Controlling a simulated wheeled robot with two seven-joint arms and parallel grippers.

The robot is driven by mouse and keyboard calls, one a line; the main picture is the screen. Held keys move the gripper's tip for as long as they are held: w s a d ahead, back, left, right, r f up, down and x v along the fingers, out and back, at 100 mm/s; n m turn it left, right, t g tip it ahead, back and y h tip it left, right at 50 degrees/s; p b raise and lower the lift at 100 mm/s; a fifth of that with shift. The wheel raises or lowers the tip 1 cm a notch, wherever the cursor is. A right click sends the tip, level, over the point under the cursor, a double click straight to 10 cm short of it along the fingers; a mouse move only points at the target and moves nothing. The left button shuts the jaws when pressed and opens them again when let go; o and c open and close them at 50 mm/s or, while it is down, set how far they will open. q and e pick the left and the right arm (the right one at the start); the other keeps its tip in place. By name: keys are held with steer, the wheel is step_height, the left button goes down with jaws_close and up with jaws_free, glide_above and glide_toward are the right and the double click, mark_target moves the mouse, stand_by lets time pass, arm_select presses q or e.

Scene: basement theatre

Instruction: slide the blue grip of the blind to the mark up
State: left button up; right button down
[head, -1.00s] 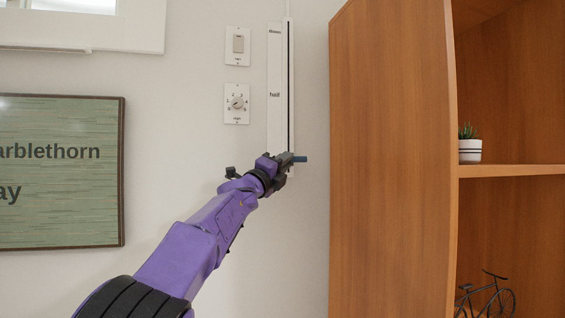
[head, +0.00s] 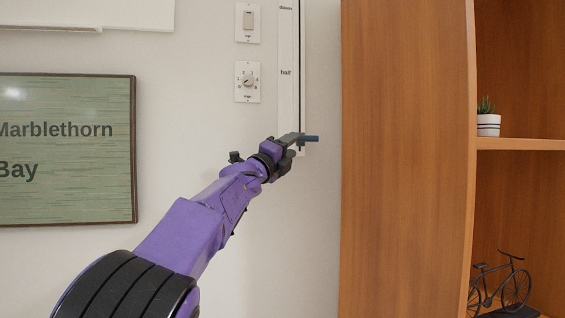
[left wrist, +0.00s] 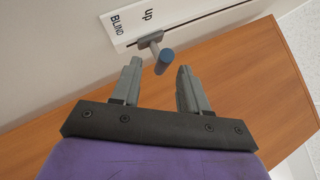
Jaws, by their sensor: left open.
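The blue grip (head: 311,139) sticks out near the lower end of the white blind rail (head: 286,100) on the wall. In the left wrist view the blue grip (left wrist: 164,62) sits on a grey stem beside the word "up" (left wrist: 147,15). My left gripper (head: 293,141) is just left of the grip. In the left wrist view my left gripper (left wrist: 159,66) is open, its fingers on either side of the grip's end with gaps showing. The rail's higher labels include "half" (head: 286,72). The "up" label cannot be read in the head view. My right gripper is not in view.
A tall wooden bookcase (head: 405,150) stands close to the right of the rail. A switch (head: 248,22) and a dial plate (head: 247,82) are on the wall to the left. A framed green sign (head: 65,150) hangs farther left.

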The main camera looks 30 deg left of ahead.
arm_select(q)
steer(key=b+v, duration=0.2)
steer(key=v, duration=0.5)
steer(key=shift+s+f+b, duration=0.15)
steer(key=shift+f+b, duration=0.05)
steer(key=shift+b, duration=0.1)
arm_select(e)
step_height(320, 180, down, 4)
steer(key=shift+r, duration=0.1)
